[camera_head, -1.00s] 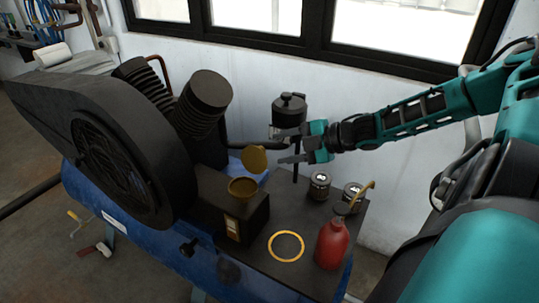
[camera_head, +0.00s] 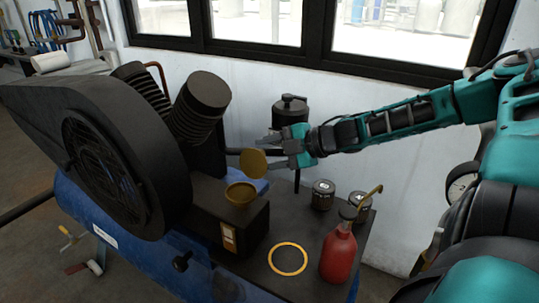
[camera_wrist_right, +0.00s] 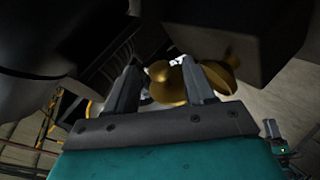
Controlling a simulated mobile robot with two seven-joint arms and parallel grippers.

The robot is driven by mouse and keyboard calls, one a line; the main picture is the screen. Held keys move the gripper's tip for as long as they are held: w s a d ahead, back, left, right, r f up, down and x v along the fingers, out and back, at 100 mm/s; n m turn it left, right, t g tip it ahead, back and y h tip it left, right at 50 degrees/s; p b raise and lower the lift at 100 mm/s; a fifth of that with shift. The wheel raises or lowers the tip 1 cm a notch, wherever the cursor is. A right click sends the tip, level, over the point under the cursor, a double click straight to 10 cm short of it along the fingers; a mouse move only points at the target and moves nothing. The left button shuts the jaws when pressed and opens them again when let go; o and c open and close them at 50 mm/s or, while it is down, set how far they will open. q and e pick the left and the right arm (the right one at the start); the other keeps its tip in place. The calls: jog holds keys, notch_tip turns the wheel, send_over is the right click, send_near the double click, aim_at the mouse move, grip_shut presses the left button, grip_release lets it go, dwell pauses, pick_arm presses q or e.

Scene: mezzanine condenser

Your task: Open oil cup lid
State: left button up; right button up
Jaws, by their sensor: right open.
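The oil cup (camera_head: 240,195) is a small brass bowl on top of a dark box. Its round brass lid (camera_head: 253,162) stands raised and tilted above the cup's back right rim, so the cup's mouth shows open. My right gripper (camera_head: 266,152) is open beside the lid, its fingers pointing left at the lid's upper right edge. I cannot tell whether they touch it. In the right wrist view, brass parts (camera_wrist_right: 165,84) show between and behind the open fingers (camera_wrist_right: 160,84); I cannot tell cup from lid there. My left gripper is out of view.
A red oil bottle (camera_head: 338,256), a yellow ring (camera_head: 288,259) and two dark canisters (camera_head: 323,194) (camera_head: 356,203) sit on the dark plate (camera_head: 262,276) right of the box. A black canister (camera_head: 290,108) stands behind my gripper. The black-finned compressor (camera_head: 200,105) and flywheel guard (camera_head: 110,160) are at left.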

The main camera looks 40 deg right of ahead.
jog(key=shift+c, duration=0.4)
grip_shut()
jog(key=shift+d, duration=0.1)
